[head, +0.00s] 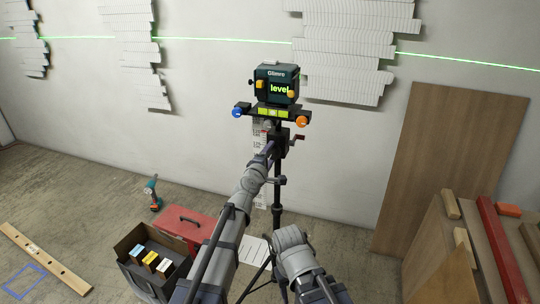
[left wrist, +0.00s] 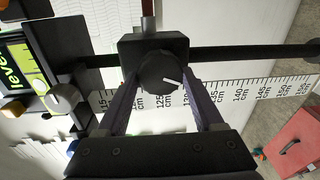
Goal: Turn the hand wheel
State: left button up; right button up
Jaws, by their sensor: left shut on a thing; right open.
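The hand wheel (left wrist: 160,74) is a round black knob with a white pointer mark, on a black block of the tripod's column. In the left wrist view the mark points right and slightly down. My left gripper (left wrist: 164,84) has its purple-grey fingers shut on the hand wheel, one on each side. In the head view my left gripper (head: 269,148) is at the column below the laser level (head: 277,84), and the wheel is mostly hidden there. My right arm shows at the bottom centre; its gripper fingers are not visible.
A measuring scale (left wrist: 225,92) is behind the wheel. The tripod (head: 278,195) stands before a wall with white slatted reliefs and a green laser line. A red toolbox (head: 187,224), an open dark box (head: 130,245) and a drill (head: 153,192) lie left; boards (head: 450,160) lean right.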

pick_arm(q)
jog(key=shift+s+d+m, duration=0.1)
jog(key=shift+m, duration=0.7)
jog(key=o, duration=1.4)
jog(key=shift+c, duration=0.2)
jog(key=v, duration=0.7)
jog(key=shift+s+p, duration=0.3)
jog(key=shift+s, duration=0.05)
